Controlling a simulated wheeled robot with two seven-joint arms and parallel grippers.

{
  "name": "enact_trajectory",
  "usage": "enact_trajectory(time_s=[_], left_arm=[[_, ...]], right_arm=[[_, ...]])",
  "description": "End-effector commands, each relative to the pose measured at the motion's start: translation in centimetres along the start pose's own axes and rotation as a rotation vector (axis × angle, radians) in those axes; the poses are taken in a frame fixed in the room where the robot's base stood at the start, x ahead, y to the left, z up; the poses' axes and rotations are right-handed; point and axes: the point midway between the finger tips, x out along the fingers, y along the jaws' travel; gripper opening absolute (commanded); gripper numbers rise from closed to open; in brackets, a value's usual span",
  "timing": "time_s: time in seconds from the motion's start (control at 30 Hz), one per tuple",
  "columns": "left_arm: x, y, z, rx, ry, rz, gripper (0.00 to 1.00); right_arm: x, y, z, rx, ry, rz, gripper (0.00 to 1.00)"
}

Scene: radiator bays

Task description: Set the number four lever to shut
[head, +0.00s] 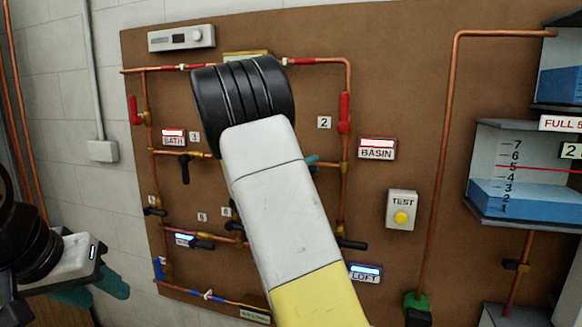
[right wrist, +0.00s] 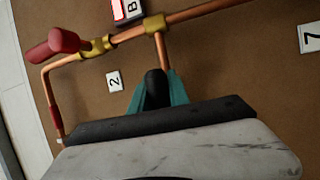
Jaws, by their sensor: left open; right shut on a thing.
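In the right wrist view my right gripper (right wrist: 158,88) is shut on a black lever handle (right wrist: 154,90), with teal fingers on both sides of it. The handle hangs by a copper branch pipe below a brass tee. Its number plate does not show, and no plate reading 4 is visible in either view. In the head view my right arm covers the middle of the board, and only a teal fingertip of the right gripper (head: 312,161) shows beside it. My left gripper (head: 88,288) is open and empty at the lower left, away from the board.
A red lever (head: 345,113) stands beside the number 2 plate (head: 324,122). Other levers include a red one (head: 135,110), a black one (head: 185,169) and a blue one (head: 159,268). A TEST box (head: 401,213) and water tanks (head: 515,205) are at right.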

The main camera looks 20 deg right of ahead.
Motion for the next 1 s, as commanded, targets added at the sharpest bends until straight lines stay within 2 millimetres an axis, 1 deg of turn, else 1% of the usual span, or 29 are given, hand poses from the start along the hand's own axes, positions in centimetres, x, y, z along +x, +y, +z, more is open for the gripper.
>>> enact_trajectory(time_s=[0.27, 0.47, 0.67, 1.0], left_arm=[[0.0, 0.0, 0.0, 0.0, 0.0, 0.0, 0.43], [0.0, 0.0, 0.0, 0.0, 0.0, 0.0, 0.43], [0.0, 0.0, 0.0, 0.0, 0.0, 0.0, 0.43], [0.0, 0.0, 0.0, 0.0, 0.0, 0.0, 0.43]], right_arm=[[-0.1, -0.2, 0.0, 0.012, -0.003, -0.008, 0.0], [-0.1, -0.7, 0.1, 0.08, -0.019, -0.036, 0.0], [-0.3, -1.7, 0.1, 0.212, -0.048, -0.092, 0.0], [-0.9, -3.7, -0.3, 0.503, -0.111, -0.212, 0.0]])
